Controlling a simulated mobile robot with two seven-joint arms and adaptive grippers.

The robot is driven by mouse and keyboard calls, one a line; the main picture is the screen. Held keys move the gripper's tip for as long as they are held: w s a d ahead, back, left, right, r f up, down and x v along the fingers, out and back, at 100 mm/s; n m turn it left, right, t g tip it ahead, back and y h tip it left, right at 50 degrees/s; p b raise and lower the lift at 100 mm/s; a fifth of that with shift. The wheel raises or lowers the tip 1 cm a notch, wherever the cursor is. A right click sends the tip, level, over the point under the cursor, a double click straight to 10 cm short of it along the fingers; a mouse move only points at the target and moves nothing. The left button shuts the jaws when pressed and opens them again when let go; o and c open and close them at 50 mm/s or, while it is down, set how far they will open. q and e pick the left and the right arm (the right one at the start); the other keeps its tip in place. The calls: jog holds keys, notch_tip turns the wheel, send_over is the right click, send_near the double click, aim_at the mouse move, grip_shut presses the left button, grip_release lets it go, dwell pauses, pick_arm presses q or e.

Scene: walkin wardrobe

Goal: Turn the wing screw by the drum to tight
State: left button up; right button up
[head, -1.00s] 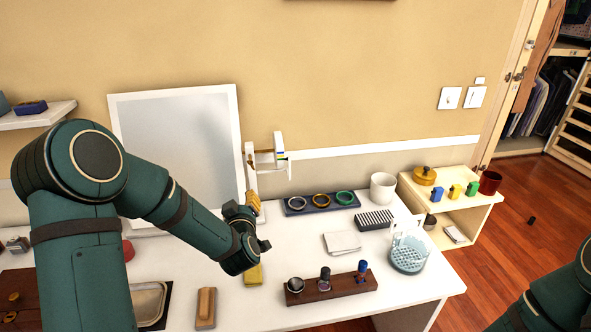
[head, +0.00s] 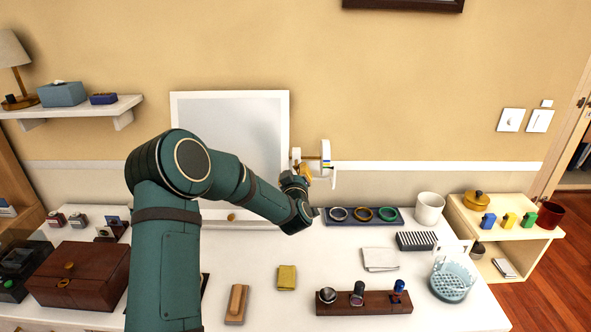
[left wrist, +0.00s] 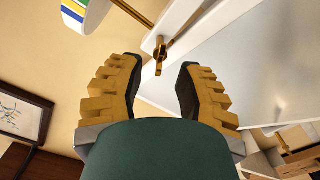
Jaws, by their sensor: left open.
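The drum (head: 326,152), white with coloured bands, is on a white bracket at the mirror's right edge. It also shows at the top left of the left wrist view (left wrist: 84,12). The wing screw (left wrist: 160,54) is a small brass piece on the white bracket beside the drum. My left gripper (head: 304,172) is by the bracket, just below and left of the drum. In the left wrist view its two gold-padded fingers (left wrist: 158,76) are open, with the screw showing in the gap near the tips. I cannot tell how tight the screw is. My right gripper is out of view.
A white-framed mirror (head: 230,130) stands behind my left arm.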

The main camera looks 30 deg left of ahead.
aim_at(296, 167)
pick_arm(q)
jog(key=shift+x, duration=1.5)
grip_shut()
